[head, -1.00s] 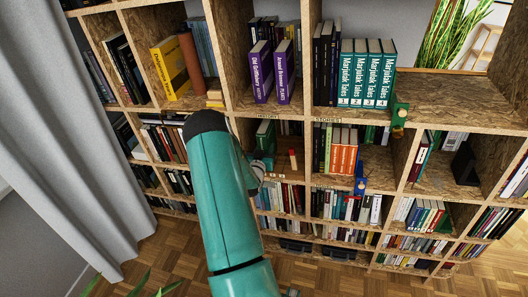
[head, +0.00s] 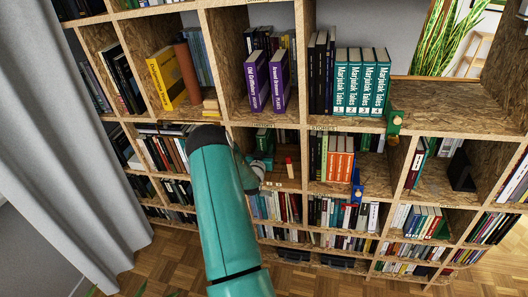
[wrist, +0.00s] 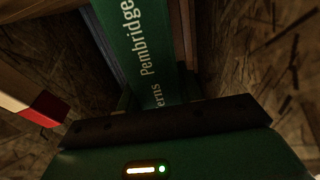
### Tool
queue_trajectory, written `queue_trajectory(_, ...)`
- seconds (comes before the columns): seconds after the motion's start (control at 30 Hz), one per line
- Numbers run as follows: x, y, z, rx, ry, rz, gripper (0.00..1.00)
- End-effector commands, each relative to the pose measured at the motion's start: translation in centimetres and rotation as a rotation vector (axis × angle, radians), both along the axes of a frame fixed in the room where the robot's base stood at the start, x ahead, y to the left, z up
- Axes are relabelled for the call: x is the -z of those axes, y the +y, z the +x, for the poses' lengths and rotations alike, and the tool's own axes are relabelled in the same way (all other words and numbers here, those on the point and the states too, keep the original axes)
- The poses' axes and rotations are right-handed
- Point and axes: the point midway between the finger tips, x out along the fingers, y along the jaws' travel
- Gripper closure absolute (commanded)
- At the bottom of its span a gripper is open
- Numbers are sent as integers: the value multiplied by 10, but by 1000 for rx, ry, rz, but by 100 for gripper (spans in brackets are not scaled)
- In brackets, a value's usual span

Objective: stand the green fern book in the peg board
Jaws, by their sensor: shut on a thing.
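The green fern book (wrist: 150,55) stands upright in the wrist view, its spine lettered "Pembridge" and partly hidden "Ferns". My gripper (wrist: 158,103) is shut on the lower part of its spine. In the head view my gripper (head: 262,162) is inside a middle shelf compartment, partly hidden by my arm, with the green book (head: 264,136) at its upper end. A red-tipped pale peg (head: 289,166) stands to the right of my gripper; a red-and-white piece (wrist: 42,108) shows at left in the wrist view. I cannot make out the peg board's slots.
Chipboard compartment walls (wrist: 240,50) rise close on both sides of my gripper. A blue bookend (head: 357,182) and a green one (head: 395,122) stick out at shelf edges. Purple books (head: 267,80) stand above.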

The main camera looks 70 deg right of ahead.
Motion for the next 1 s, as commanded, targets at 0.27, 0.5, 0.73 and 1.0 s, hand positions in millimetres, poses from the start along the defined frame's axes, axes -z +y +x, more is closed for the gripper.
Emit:
queue_trajectory(0.27,-2,-1,0,0,-2,-5,100)
queue_trajectory(0.5,2,-1,0,0,-2,-5,100)
queue_trajectory(0.73,2,-1,0,1,-2,-4,54)
queue_trajectory(1.0,3,0,0,0,-1,-2,38)
